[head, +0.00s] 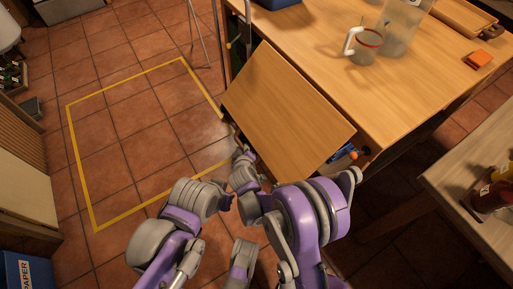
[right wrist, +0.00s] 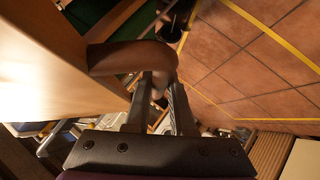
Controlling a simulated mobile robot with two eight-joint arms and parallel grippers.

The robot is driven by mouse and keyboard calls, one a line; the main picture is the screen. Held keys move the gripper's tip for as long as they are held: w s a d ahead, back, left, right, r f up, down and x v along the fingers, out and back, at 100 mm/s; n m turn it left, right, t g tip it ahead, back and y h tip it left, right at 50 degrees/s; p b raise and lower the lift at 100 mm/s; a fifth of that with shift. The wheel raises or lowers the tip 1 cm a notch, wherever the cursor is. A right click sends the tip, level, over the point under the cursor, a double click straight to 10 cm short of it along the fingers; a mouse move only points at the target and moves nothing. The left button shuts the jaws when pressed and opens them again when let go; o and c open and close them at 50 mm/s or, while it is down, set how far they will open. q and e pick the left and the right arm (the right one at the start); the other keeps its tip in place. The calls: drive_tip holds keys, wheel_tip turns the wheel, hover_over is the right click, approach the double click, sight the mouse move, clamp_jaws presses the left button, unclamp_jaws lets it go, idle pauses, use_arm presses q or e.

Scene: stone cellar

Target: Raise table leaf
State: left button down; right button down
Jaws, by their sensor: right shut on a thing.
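The wooden table (head: 405,85) fills the upper right of the head view. Its leaf (head: 285,105) hangs at a slant off the table's left side, its surface sloping down from the top. My right gripper (head: 239,155) is at the leaf's lower outer edge; the arm partly hides its fingers. In the right wrist view, the fingers (right wrist: 158,88) are shut on a rounded brown handle-like piece (right wrist: 118,57). That piece sticks out beside a large pale wooden panel (right wrist: 45,65), which seems to be the leaf.
A mug (head: 364,45), a clear container (head: 401,27) and an orange block (head: 479,59) stand on the table. A yellow tape outline (head: 84,160) marks clear tiled floor at left. Another table (head: 475,155) is at right. A blue paper bin (head: 27,270) stands at bottom left.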

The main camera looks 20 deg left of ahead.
drive_tip(key=s+a+r+m+g+y+p, duration=0.1)
drive_tip(key=s+a+r+p, duration=0.1)
drive_tip(key=r, duration=0.5)
drive_tip(key=s+a+r+m+g+y+p, duration=0.1)
drive_tip(key=s+r+g+p, duration=0.1)
drive_tip(key=r, duration=0.6)
drive_tip(key=s+a+r+g+y+p, duration=0.1)
drive_tip(key=s+a+r+p, duration=0.1)
drive_tip(key=r, duration=0.5)
drive_tip(key=shift+s+a+r+m+g+p, duration=0.35)
drive_tip(key=shift+s+p, duration=0.3)
drive_tip(key=shift+p, duration=0.45)
drive_tip(key=c, duration=0.8)
unclamp_jaws()
drive_tip(key=shift+o, duration=0.2)
drive_tip(key=p+v, duration=0.1)
drive_tip(key=v, duration=0.9)
drive_tip(key=shift+s+d+r, duration=0.2)
drive_tip(key=shift+d+r, duration=0.05)
